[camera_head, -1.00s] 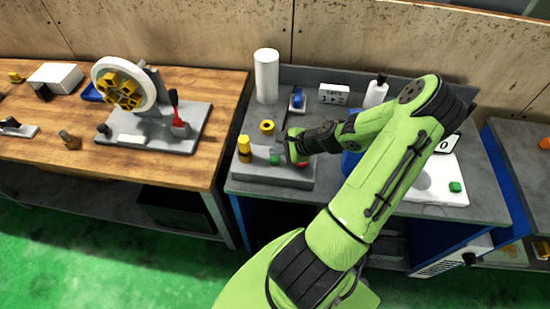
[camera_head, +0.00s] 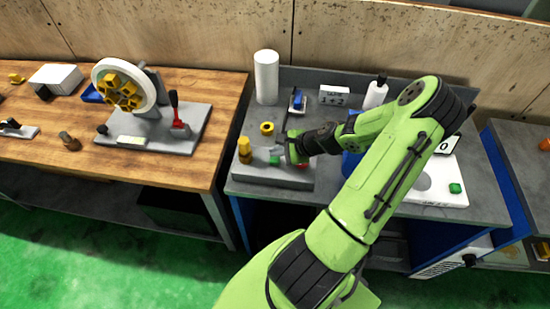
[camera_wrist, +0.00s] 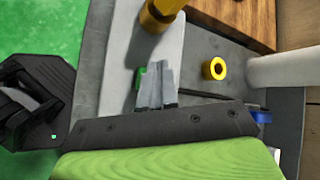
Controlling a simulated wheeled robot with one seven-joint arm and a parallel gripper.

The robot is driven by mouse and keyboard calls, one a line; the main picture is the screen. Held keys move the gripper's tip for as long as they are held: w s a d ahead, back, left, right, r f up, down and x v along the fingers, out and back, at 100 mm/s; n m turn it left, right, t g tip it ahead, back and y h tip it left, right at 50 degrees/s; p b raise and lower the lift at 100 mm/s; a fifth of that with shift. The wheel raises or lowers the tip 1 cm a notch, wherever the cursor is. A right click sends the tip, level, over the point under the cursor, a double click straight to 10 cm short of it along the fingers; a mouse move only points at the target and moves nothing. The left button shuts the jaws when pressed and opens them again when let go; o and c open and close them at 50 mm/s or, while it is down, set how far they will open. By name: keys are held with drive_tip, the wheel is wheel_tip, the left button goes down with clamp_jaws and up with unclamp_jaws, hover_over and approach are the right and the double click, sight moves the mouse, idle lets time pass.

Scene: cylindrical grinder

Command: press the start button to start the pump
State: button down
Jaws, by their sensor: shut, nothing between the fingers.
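A green button (camera_head: 274,160) sits on top of a low grey control box (camera_head: 262,178) on the grey bench. A yellow upright piece (camera_head: 244,149) stands at the box's left end. My gripper (camera_head: 274,151) is shut and empty, with its fingertips at the green button. In the wrist view, the fingertips (camera_wrist: 158,69) lie beside the green button (camera_wrist: 141,75) and hide part of it. I cannot tell whether they touch it.
A yellow ring (camera_head: 267,128) lies behind the box, and a white cylinder (camera_head: 266,77) stands farther back. A blue piece (camera_head: 297,99) and a small sign (camera_head: 333,95) are nearby. A white scale (camera_head: 430,190) is at the right. A wooden bench (camera_head: 190,173) with a handwheel is at the left.

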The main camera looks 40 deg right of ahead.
sight(278, 160)
idle(0.7)
drive_tip(key=shift+f, duration=0.45)
drive_tip(key=shift+f+b, duration=0.6)
drive_tip(key=shift+b, duration=0.05)
idle(0.4)
drive_tip(key=shift+r+p, duration=1)
drive_tip(key=shift+r, duration=0.05)
wheel_tip(278, 160, up, 5)
drive_tip(key=p, duration=0.4)
drive_tip(key=shift+r+p, duration=0.1)
drive_tip(key=shift+p, duration=0.25)
